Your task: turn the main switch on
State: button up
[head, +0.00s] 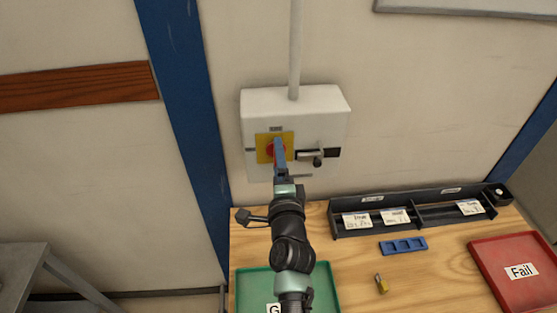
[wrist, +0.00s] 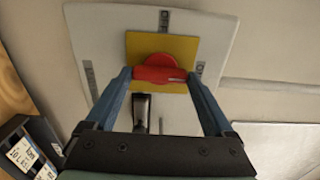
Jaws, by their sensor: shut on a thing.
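The main switch is a red rotary knob (head: 269,149) on a yellow plate (head: 262,141), on the front of a white box (head: 300,101) on the wall. In the wrist view the red knob (wrist: 160,62) shows its grip bar lying across the picture, over the yellow plate (wrist: 184,48). My gripper (head: 279,143) reaches the knob from the front. Its blue fingers stand one at each end of the bar and are shut on it. In the head view the fingers partly hide the knob.
A metal latch with a dark padlock-like piece (head: 317,160) sits right of the knob. Below, the wooden bench (head: 352,273) holds a green tray (head: 327,280), a black sorting rack (head: 345,232), a blue holder (head: 403,246), a small brass piece (head: 381,284) and a red Fail tray (head: 500,297).

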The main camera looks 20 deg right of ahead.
jog(key=o, duration=1.1)
jog(key=p+v, duration=0.3)
jog(key=v, duration=1)
